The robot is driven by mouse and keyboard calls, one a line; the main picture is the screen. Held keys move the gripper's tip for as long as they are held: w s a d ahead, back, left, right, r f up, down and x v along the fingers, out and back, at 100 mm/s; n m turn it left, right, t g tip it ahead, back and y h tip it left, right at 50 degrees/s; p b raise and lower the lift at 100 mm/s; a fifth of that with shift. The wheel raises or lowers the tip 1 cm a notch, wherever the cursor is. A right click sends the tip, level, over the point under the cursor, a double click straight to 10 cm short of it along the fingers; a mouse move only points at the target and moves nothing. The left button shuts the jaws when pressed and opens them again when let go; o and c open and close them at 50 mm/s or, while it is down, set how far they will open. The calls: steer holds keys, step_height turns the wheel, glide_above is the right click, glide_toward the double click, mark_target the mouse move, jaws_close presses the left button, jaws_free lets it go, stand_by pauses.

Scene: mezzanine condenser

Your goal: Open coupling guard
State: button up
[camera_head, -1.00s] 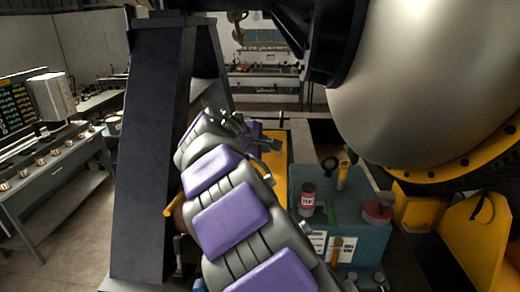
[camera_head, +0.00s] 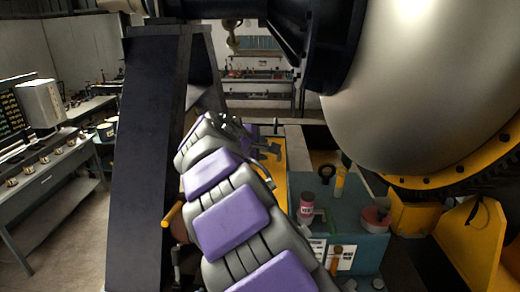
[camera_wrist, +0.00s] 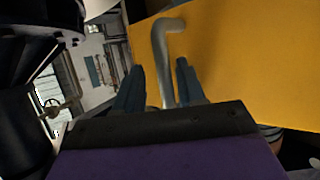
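The coupling guard appears as a yellow panel (camera_wrist: 240,60) filling the right of the wrist view. A grey bent bar handle (camera_wrist: 163,62) stands out from it. My gripper (camera_wrist: 160,68) has its two dark fingers spread, one on each side of the handle, with visible gaps. I cannot tell how deep the handle sits between them. In the head view the yellow guard (camera_head: 274,172) lies beyond my arm, and my gripper (camera_head: 264,148) is at its upper part. My arm hides much of the guard there.
A dark steel column (camera_head: 150,150) stands left of my arm. A large metal drum (camera_head: 420,80) hangs at upper right. A teal cabinet (camera_head: 360,246) on the right carries a red-labelled can (camera_head: 306,208) and a red round item (camera_head: 376,216). A workbench (camera_head: 50,178) stands far left.

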steer(key=b+v, duration=0.2)
steer(key=v, duration=1.5)
steer(key=shift+a+b, duration=0.2)
steer(key=shift+b, duration=0.2)
steer(key=shift+r, duration=0.1)
steer(key=s+d+f+m+g, duration=0.2)
steer(key=d+f+m, duration=0.1)
steer(key=d, duration=0.5)
steer(key=s+d+f+m+g, duration=0.2)
steer(key=s+d+f, duration=0.1)
steer(key=d, duration=0.4)
steer(key=s+d+f+m+g+y, duration=0.1)
steer(key=s+d+f+m+g, duration=0.35)
steer(key=s+d+f, duration=0.5)
steer(key=s+a+f+m+g+y, duration=0.1)
steer(key=s+f+m+g+y, duration=0.15)
steer(key=s+f, duration=0.75)
steer(key=s+a+f+m+g+y, duration=0.1)
steer(key=s+a+f+m+y, duration=0.15)
steer(key=s+f, duration=0.75)
steer(key=s+f+b, duration=0.1)
steer(key=f+b, duration=0.8)
steer(key=b, duration=0.2)
steer(key=s+f+b, duration=0.2)
steer(key=f+b, duration=0.8)
steer(key=b, duration=0.2)
steer(key=shift+s+d+m, duration=0.35)
steer(key=shift+d, duration=0.1)
